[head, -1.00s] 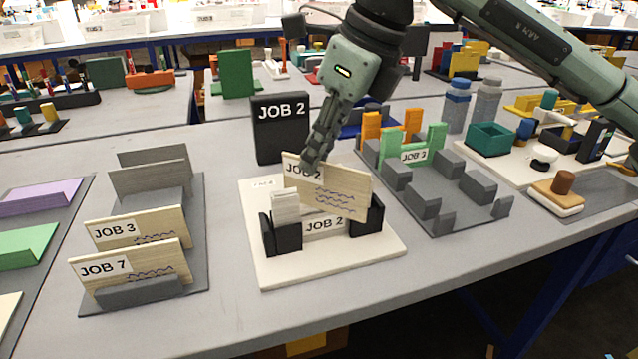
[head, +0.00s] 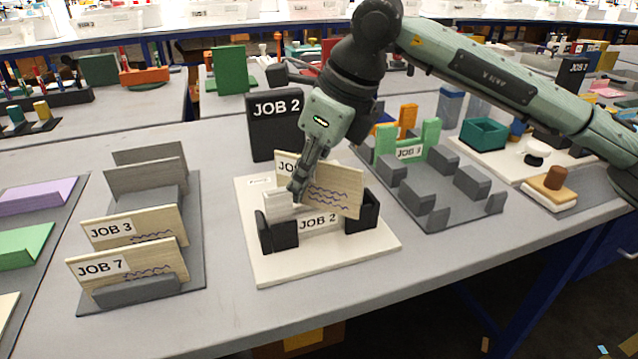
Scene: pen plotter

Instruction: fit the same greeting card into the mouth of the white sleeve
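The greeting card (head: 336,191), pale wood with a JOB 2 label and wavy lines, is tilted above a black holder on a white base (head: 262,270). Its right end is lower than its left. My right gripper (head: 298,190) appears shut on the card near its left end; its fingers cover part of the label. The white sleeve (head: 280,207) stands at the left of the holder, below the fingertips. A JOB 2 plate is on the holder's front. I cannot tell whether the card's lower edge is inside the sleeve. My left gripper is out of view.
A black JOB 2 sign (head: 276,122) stands behind. A grey rack (head: 195,268) with JOB 3 and JOB 7 cards is at left. A grey fixture (head: 438,222) with several blocks is at right. The table front (head: 270,325) is clear.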

